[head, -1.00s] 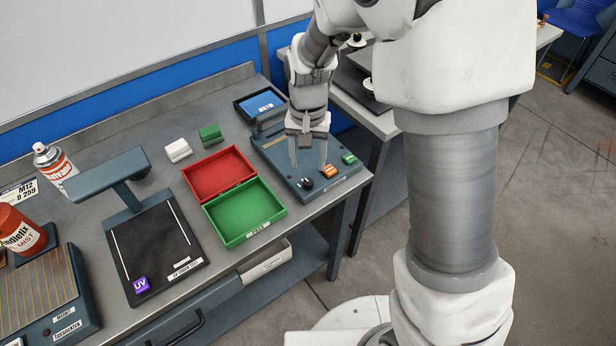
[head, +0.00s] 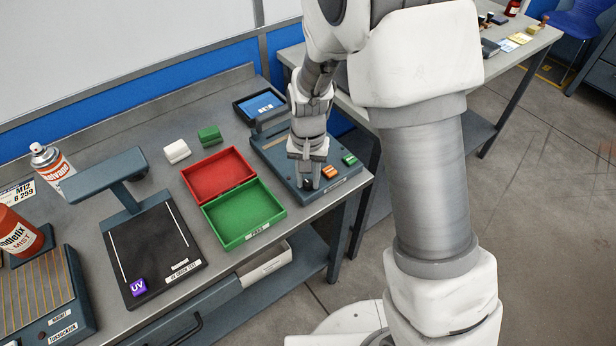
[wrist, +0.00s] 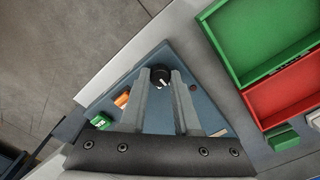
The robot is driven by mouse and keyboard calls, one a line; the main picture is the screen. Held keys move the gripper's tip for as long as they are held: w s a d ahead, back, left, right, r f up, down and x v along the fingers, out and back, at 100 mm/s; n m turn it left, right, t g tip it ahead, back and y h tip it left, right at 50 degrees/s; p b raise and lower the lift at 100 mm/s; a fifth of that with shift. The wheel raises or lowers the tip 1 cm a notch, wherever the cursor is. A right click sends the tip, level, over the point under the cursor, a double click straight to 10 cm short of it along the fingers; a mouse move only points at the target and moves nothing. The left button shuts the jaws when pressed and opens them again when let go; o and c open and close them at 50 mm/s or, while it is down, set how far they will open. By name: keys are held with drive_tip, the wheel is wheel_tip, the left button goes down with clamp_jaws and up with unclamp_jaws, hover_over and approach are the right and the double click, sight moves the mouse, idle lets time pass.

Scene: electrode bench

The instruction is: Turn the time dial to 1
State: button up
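The time dial is a small black knob with a white pointer mark, near the front left corner of the blue-grey device (head: 272,155). In the wrist view the dial (wrist: 160,77) lies between my two fingertips, with a finger on either side. My gripper (wrist: 161,76) is open, and a narrow gap seems to show beside the knob; I cannot tell whether either finger touches it. In the head view my gripper (head: 312,184) points down over the dial, which the fingers partly hide. The numbers around the dial are too small to read.
An orange button (head: 329,171) and a green button (head: 349,160) sit right of the dial. The green tray (head: 270,219) and red tray (head: 190,180) stand left of the device. A blue-screened unit (head: 262,104) is behind. The bench edge is close in front.

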clamp_jaws()
drive_tip(key=shift+n, duration=0.4)
drive_tip(key=n, duration=0.3)
drive_tip(key=shift+n, duration=2.5)
drive_tip(key=o, duration=0.7)
unclamp_jaws()
